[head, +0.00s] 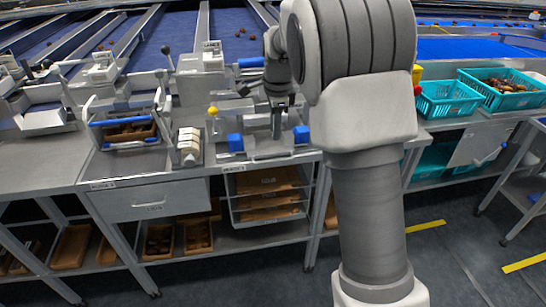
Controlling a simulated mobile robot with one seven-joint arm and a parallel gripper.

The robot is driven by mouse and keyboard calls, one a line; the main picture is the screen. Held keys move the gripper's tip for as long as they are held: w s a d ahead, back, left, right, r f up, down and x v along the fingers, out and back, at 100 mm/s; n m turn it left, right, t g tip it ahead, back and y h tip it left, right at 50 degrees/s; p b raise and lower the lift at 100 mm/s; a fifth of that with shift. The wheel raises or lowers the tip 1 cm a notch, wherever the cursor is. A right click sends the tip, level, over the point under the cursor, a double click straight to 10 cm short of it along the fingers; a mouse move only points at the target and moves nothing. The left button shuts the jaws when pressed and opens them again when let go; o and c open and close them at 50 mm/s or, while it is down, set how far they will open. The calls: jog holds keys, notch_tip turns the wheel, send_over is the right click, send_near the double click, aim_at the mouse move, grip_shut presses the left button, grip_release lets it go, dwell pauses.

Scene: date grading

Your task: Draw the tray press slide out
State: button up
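The tray press (250,133) appears to be the grey metal fixture on the bench in the middle of the head view. It has a blue block at the left (235,142) and another at the right (301,134), and a yellow knob (213,110) at its left. My gripper (277,118) points down over the press, between the blue blocks. It is small and dark, so whether its fingers are open or touch the slide cannot be told. My arm hides part of the bench to the right of the press.
A blue-handled fixture (124,146) holding a brown tray stands to the left. A stack of white rolls or blocks (188,146) sits between it and the press. Below are a drawer (148,202) and a rack of brown trays (268,196). Teal crates (447,100) stand at the right.

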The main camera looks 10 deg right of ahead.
aim_at(274, 155)
jog(key=f, duration=0.3)
jog(key=w+f+b, duration=0.1)
jog(key=f, duration=0.3)
jog(key=w+f, duration=0.1)
jog(key=f, duration=0.3)
jog(key=shift+w+f+b, duration=0.15)
jog(key=shift+b, duration=0.15)
grip_shut()
dwell(0.8)
